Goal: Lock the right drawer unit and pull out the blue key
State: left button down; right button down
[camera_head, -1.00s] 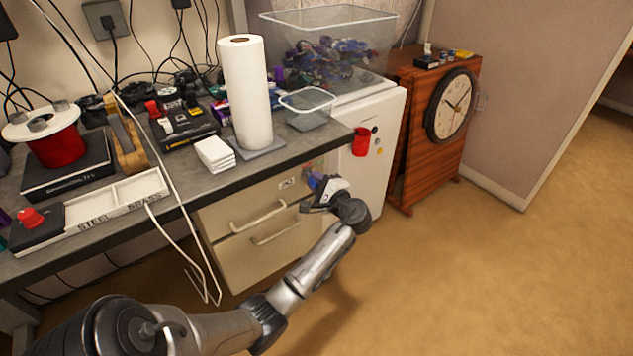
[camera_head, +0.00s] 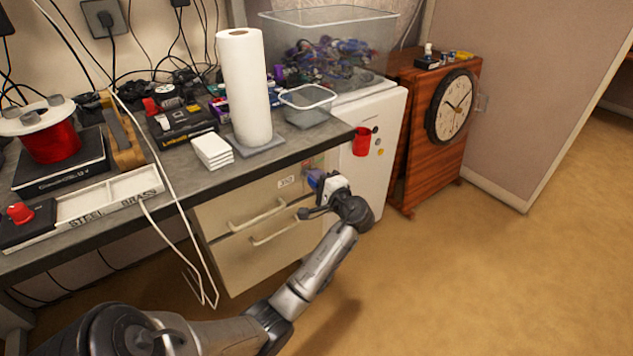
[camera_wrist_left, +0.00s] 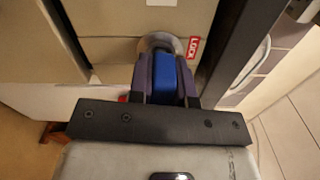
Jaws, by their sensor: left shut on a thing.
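The right drawer unit (camera_head: 240,252) is a beige cabinet under the bench with two handled drawers, both looking shut. Its lock (camera_wrist_left: 172,44) is a round metal plate beside a red LOCK label (camera_wrist_left: 193,49) in the left wrist view. The blue key (camera_wrist_left: 165,78) lies between the fingers of my left gripper (camera_wrist_left: 166,80), which is shut on it right in front of the lock. The left gripper (camera_head: 316,182) also shows at the top right of the drawer front. The key's tip is hidden, so I cannot tell how deep it sits. My right gripper is out of view.
The grey bench top (camera_head: 190,180) overhangs the drawers. It bears a paper roll (camera_head: 246,90), white tiles (camera_head: 212,151) and a clear tub (camera_head: 306,106). A white cabinet (camera_head: 385,140) with a red cup (camera_head: 361,141) stands to the right. The floor in front is clear.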

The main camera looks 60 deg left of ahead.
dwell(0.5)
pick_arm(q)
jog(key=shift+n+b, duration=0.5)
jog(key=shift+b, duration=0.05)
jog(key=shift+d, duration=0.25)
jog(key=shift+w+d+p, duration=0.15)
jog(key=shift+d+p, duration=0.3)
jog(key=shift+d, duration=0.45)
jog(key=shift+w+d+p, duration=0.15)
jog(key=shift+d+p, duration=0.3)
jog(key=shift+d, duration=0.45)
jog(key=shift+d, duration=0.15)
jog(key=shift+d, duration=0.15)
